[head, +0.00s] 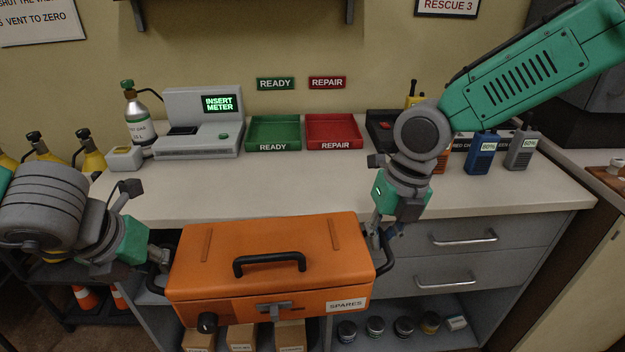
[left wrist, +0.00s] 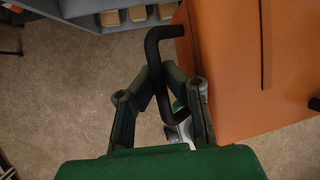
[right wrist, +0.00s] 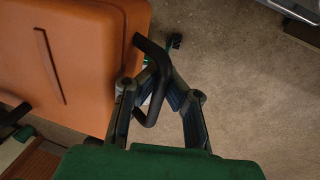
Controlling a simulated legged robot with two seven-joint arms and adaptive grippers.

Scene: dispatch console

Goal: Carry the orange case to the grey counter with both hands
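The orange case (head: 270,259), labelled SPARES, is held off the floor in front of the counter (head: 300,182), which has a pale top and grey drawers. Its near side hangs lower in the picture than the counter's front edge. My left gripper (head: 158,258) is shut on the case's black left side handle, seen in the left wrist view (left wrist: 156,50). My right gripper (head: 376,230) is shut on the right side handle, seen in the right wrist view (right wrist: 155,58). The case looks roughly level. The gap between case and counter is hard to judge.
A meter station (head: 198,135), a green READY tray (head: 274,147) and a red REPAIR tray (head: 333,147) stand along the back. Radios (head: 482,146) stand at the back right. The counter's front strip is clear. Boxes (head: 242,338) and jars (head: 375,326) sit on the shelf below.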

